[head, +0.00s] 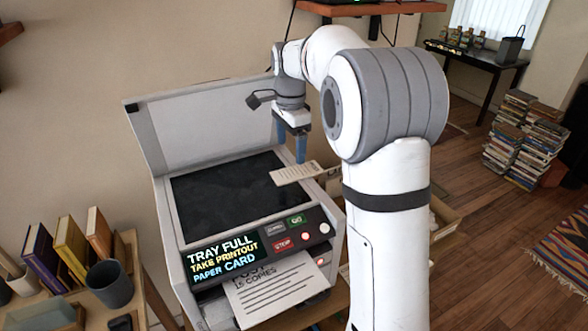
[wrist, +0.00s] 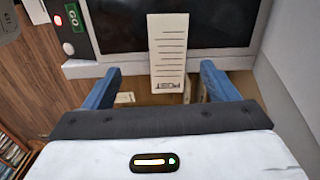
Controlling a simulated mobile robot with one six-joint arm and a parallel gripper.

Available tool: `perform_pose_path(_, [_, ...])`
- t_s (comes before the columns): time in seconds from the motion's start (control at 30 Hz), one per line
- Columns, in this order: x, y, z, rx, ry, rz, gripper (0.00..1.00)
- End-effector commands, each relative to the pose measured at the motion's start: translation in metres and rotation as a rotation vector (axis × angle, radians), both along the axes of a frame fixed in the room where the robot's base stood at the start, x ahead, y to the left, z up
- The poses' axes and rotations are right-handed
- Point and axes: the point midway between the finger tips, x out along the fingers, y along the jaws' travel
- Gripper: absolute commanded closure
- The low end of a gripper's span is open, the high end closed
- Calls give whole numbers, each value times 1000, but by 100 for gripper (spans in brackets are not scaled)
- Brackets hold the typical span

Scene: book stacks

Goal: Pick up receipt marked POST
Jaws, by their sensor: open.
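The receipt (head: 297,172) is a cream slip with dark lines. It lies across the right edge of the copier's dark glass in the head view, one end sticking out past the edge. In the wrist view the receipt (wrist: 168,50) shows printing that looks like POST near its end closest to my gripper. My gripper (head: 292,150) is open and empty above the slip, its blue fingers pointing down. In the wrist view the slip's near end appears between the fingers of my gripper (wrist: 160,70); the exact height gap is unclear.
The copier lid (head: 205,115) stands open behind the glass. Its panel (head: 225,258) reads TRAY FULL, TAKE PRINTOUT. A printed sheet (head: 275,295) with "COPIES" on it sticks out in front. A dark cup (head: 109,284) and several books stand at left.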

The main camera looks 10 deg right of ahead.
Motion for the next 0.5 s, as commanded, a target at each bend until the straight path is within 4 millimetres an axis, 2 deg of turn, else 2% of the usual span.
perform_pose_path(0.13, [12, 1, -7, 0, 11, -60, 20])
perform_pose_path(0.5, [13, 0, -48, -1, 14, -65, 20])
